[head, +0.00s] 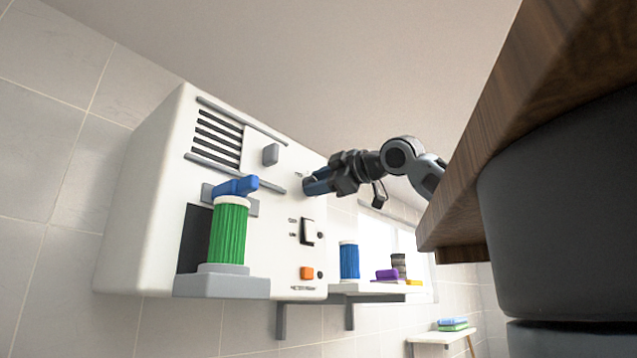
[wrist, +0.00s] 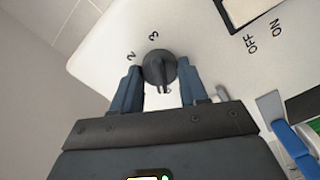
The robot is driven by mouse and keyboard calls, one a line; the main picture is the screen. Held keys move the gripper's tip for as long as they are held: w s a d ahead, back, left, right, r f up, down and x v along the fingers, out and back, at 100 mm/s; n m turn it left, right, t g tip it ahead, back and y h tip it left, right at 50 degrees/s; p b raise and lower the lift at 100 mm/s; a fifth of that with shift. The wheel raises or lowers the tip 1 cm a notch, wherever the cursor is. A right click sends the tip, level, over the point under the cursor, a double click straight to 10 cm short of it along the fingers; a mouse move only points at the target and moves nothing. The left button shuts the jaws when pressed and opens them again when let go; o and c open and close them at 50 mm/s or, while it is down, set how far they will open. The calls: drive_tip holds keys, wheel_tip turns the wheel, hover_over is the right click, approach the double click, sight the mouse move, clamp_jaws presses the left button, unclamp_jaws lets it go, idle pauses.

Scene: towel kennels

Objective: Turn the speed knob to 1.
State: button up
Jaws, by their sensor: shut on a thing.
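The speed knob (wrist: 158,66) is a dark round knob on the white front panel of a machine (head: 140,200). In the wrist view the digits 2 and 3 show printed beside it, and a small mark at its lower edge is too small to read. My gripper (head: 311,185) is at the upper right of the panel. Its two blue fingers (wrist: 161,76) stand on either side of the knob, shut on it. In the head view the fingers hide the knob. I cannot tell which number the knob points to.
An ON/OFF rocker switch (head: 308,231) and an orange button (head: 306,273) sit below on the panel. A green cylinder (head: 229,232) with a blue handle stands at the machine's front. A side shelf holds a blue cylinder (head: 349,261). A wooden edge (head: 500,130) is at right.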

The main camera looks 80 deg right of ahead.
drive_tip(key=c, duration=0.4)
drive_tip(key=shift+c, duration=0.2)
drive_tip(key=shift+f+m, duration=0.1)
drive_tip(key=shift+m, duration=0.2)
drive_tip(key=m+b, duration=0.1)
drive_tip(key=m, duration=1)
idle(0.3)
drive_tip(key=o, duration=1)
